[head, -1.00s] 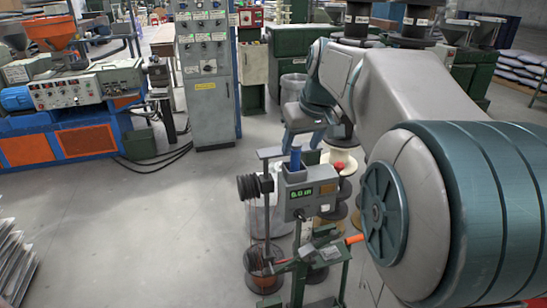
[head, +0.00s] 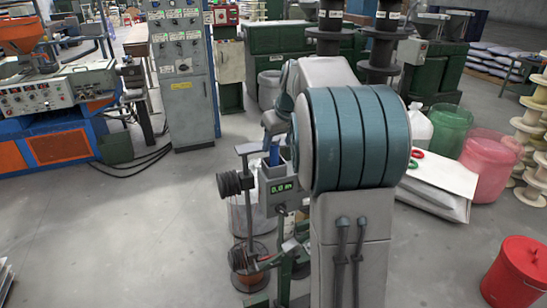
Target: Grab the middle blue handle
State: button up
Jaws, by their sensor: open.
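A blue upright handle (head: 274,155) stands on top of a grey-green measuring machine with a lit green display (head: 283,187), near the middle of the head view. My gripper (head: 272,138) is above the handle and seems very close to it; I cannot tell whether they touch. My gripper is open and points down, partly hidden behind my own arm. My arm also covers the right side of the machine, so other handles there are hidden.
A post with dark spools (head: 235,183) stands just left of the machine. Green and pink bins (head: 490,165), a white board (head: 440,173) and a red bucket (head: 516,272) are at the right. The floor (head: 120,235) at the left is clear.

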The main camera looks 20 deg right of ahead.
aim_at(276, 144)
jog(key=shift+w+p+x, duration=0.15)
jog(key=shift+p+x, duration=0.2)
jog(key=shift+x, duration=0.95)
jog(key=shift+w+p+x, duration=0.15)
jog(key=shift+p+x, duration=0.15)
jog(key=shift+x, duration=1)
jog(key=shift+d+r, duration=0.1)
jog(key=shift+r, duration=0.05)
jog(key=c, duration=1.1)
jog(key=shift+c, duration=0.2)
jog(key=shift+r, duration=0.1)
